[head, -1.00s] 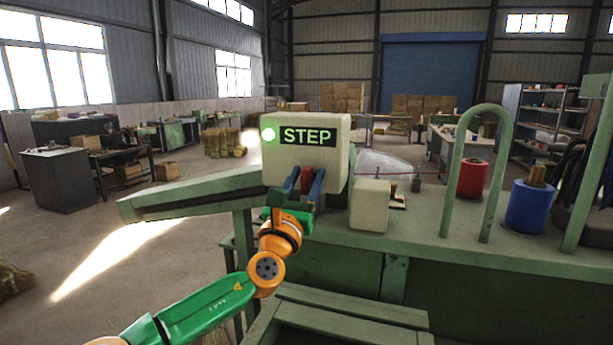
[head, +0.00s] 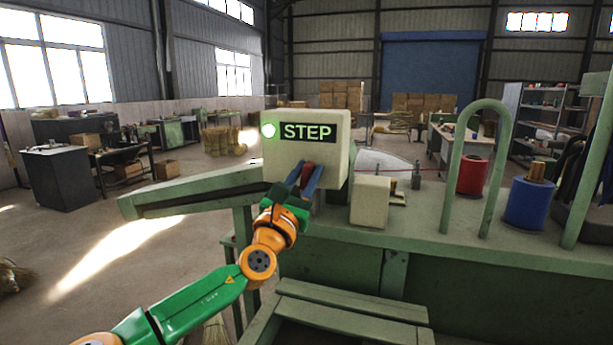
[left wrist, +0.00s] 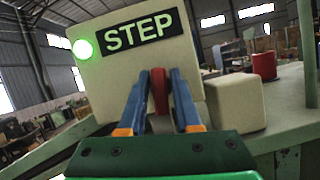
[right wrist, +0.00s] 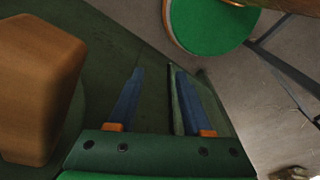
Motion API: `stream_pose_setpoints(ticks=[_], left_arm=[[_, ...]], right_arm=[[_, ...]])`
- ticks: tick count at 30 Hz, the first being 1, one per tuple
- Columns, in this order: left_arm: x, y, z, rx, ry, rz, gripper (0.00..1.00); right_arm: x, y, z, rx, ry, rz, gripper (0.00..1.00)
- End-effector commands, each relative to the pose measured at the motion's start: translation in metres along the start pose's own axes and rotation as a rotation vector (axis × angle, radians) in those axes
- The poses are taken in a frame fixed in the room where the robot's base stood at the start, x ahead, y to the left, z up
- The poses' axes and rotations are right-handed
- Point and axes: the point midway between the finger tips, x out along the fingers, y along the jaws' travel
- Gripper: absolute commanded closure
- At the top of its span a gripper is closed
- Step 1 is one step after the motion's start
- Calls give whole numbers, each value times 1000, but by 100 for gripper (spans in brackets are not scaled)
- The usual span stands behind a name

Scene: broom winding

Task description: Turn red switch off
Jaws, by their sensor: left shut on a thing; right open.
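The red switch (head: 307,174) is on the lower front of a cream control box (head: 335,150) with a "STEP" label (head: 308,132) and a lit green lamp (head: 268,130). My left gripper (head: 307,178) is shut on the switch, its blue fingers on either side of it and tilted to the right. The left wrist view shows the red switch (left wrist: 159,92) upright between the fingers (left wrist: 160,95). My right gripper (right wrist: 155,85) is open and empty in the right wrist view; the head view does not show it.
A smaller cream box (head: 371,201) sits on the green machine table (head: 450,225) right of the control box. A green arch (head: 452,180), a red spool (head: 474,174) and a blue spool (head: 528,206) stand further right. A brown wooden block (right wrist: 38,85) is left of my right gripper.

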Motion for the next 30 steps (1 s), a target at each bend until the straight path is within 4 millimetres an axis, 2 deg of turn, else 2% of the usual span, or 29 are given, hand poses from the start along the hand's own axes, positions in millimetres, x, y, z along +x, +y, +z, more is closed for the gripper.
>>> stream_pose_setpoints(ticks=[19,23,30], left_arm=[[-1,-3,-4,558,4,-233,100],[-1,-4,-4,669,5,-280,100],[0,-4,-1,879,4,-368,100]], right_arm=[[22,0,2,0,0,0,50],[21,0,2,0,0,0,50],[8,0,1,-1,0,0,50]])
